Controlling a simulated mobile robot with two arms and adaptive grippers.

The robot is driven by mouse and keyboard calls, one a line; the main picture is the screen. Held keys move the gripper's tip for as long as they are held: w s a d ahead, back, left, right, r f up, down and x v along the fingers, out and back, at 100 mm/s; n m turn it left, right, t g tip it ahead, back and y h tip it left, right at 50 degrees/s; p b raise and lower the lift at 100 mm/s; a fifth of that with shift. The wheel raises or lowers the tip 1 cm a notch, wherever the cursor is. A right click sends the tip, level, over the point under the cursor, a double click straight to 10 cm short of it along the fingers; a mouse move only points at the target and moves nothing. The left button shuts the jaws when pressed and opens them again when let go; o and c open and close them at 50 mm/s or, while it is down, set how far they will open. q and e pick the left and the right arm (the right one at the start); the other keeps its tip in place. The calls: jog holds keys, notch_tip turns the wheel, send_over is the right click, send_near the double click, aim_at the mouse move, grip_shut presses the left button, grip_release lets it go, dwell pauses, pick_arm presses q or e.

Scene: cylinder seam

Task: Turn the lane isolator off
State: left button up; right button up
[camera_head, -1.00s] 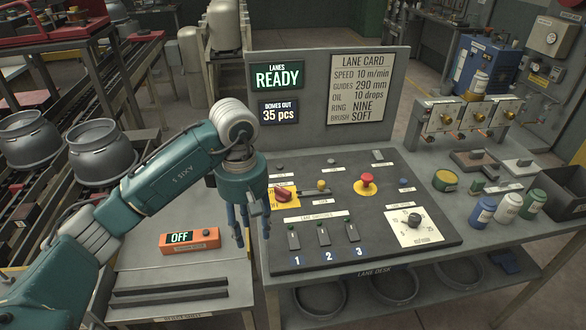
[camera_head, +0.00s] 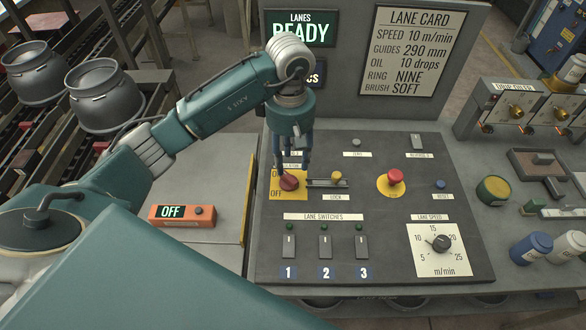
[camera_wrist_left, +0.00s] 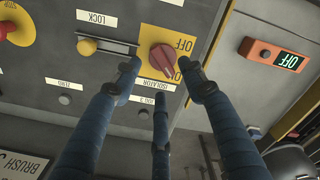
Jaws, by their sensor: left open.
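The lane isolator is a red rotary knob (camera_head: 289,183) on a yellow plate marked OFF, at the left of the dark console panel (camera_head: 380,295). My left gripper (camera_head: 292,168) points down just behind and above the knob, its blue fingers open. In the left wrist view the knob (camera_wrist_left: 163,56) sits just beyond the spread fingertips (camera_wrist_left: 160,76), and none is seen closed on it. Part of the plate's lettering is hidden by the fingers. A yellow lock slider (camera_head: 337,176) is just right of the knob. My right gripper is not in view.
A red stop button (camera_head: 395,176) on a yellow disc is further right. Three lane switches (camera_head: 325,246) and a speed dial (camera_head: 439,243) are nearer. An orange box reading OFF (camera_head: 182,215) lies left of the console. The lane display (camera_head: 300,28) reads READY.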

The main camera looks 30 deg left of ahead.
aim_at(292, 176)
pick_arm(q)
notch_tip(292, 176, down, 3)
jog(key=shift+f+p, duration=0.15)
jog(key=shift+p, duration=0.35)
jog(key=f, duration=0.2)
jog(key=f+p, duration=0.1)
jog(key=shift+w+f, duration=0.25)
jog(key=shift+f, duration=0.15)
jog(key=c, duration=0.7)
grip_shut()
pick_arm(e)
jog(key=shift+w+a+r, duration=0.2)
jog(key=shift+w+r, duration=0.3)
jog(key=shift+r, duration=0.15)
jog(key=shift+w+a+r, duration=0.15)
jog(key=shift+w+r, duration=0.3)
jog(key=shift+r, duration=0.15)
